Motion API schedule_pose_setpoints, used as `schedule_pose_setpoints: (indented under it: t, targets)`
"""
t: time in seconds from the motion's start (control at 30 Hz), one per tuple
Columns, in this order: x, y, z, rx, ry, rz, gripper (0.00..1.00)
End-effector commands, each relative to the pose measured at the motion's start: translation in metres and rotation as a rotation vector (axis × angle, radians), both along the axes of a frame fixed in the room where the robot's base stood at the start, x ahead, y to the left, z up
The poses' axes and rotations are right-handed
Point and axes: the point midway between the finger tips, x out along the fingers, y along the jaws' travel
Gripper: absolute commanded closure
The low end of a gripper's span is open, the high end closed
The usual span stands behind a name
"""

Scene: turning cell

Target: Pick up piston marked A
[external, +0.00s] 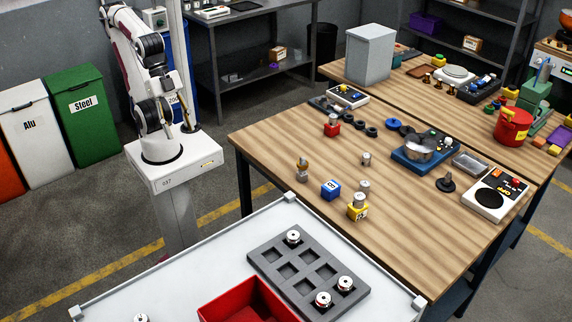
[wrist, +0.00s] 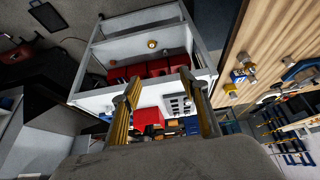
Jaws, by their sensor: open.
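Several silver pistons show in the external view, and I cannot read a letter A on any of them. One piston (external: 293,237) sits in the far corner of a dark grey pocketed tray (external: 284,273). Two more, a piston (external: 345,284) and another piston (external: 322,299), sit at its near right end. A further piston (external: 141,318) is cut off at the bottom edge, on the white table (external: 190,284). My gripper (wrist: 165,100) is open and empty in the wrist view, its two fingers wide apart. In the external view it hangs beside my folded arm, far from the tray.
A red bin (external: 232,299) stands left of the tray. The wooden workbench (external: 300,140) behind holds small parts, including a blue block (external: 331,189), a yellow block (external: 357,210) and a scale (external: 496,195). A green Steel bin (external: 85,117) stands left of my base.

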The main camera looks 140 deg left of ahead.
Motion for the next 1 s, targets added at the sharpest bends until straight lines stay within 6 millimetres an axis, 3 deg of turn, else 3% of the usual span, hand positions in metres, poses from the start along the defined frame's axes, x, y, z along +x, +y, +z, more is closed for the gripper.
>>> schedule_pose_setpoints:
  t: [0.27, 0.63, 1.0]
  targets:
    - [0.029, -0.006, 0.006, -0.035, -0.036, 0.006, 0.56]
    - [0.12, -0.011, 0.02, -0.126, -0.164, 0.056, 0.56]
    - [0.212, 0.009, 0.026, -0.179, -0.302, 0.162, 0.56]
